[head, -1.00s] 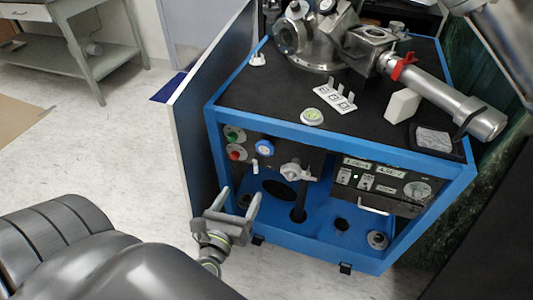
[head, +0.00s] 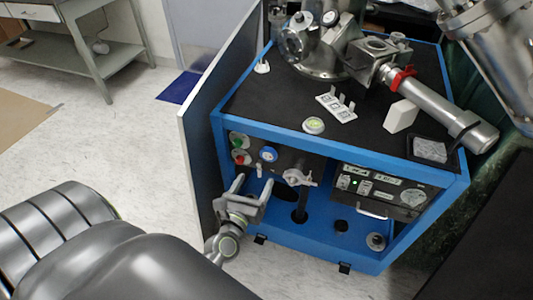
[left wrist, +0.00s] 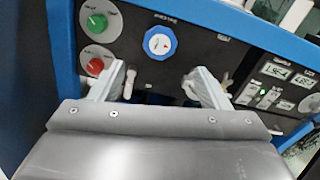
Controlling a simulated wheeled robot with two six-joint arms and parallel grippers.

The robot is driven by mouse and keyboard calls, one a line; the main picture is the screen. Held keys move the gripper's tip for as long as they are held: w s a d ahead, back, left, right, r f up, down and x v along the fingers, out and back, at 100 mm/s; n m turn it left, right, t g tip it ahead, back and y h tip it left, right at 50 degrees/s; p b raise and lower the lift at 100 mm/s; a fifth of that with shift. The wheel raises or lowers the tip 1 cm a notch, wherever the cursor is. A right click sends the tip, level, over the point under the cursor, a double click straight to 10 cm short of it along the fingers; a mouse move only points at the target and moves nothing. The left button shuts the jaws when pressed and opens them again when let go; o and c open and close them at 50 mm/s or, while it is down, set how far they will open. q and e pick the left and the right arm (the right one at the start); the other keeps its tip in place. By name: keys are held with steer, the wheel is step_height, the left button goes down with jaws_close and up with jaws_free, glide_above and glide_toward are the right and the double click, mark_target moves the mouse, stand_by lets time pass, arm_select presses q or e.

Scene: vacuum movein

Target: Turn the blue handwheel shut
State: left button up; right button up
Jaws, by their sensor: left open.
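The blue handwheel (head: 268,154) is a small round knob with a white centre on the front panel of the blue-framed cart. In the left wrist view the blue handwheel (left wrist: 160,42) shows whole, upper middle, with a red mark on its white face. My left gripper (head: 254,182) is open and empty, just below and in front of the handwheel. In the left wrist view the fingers of my left gripper (left wrist: 152,80) stand apart, below the handwheel and not touching it. My right gripper is not in view.
A green knob (left wrist: 96,22) and a red knob (left wrist: 96,63) sit left of the handwheel. A white lever (left wrist: 130,82) hangs just below it. A metal valve (head: 299,178) and a display panel (head: 380,187) are to the right. A tall side panel (head: 208,150) stands at the cart's left.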

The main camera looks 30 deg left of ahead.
mark_target(268, 156)
arm_select(q)
steer(key=p+x, duration=0.2)
steer(key=x, duration=0.8)
steer(key=shift+w, duration=0.2)
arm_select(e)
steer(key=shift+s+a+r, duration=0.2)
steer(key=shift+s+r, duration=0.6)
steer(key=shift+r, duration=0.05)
arm_select(q)
steer(key=c, duration=1)
steer(key=shift+o, duration=0.2)
steer(key=shift+m, duration=0.3)
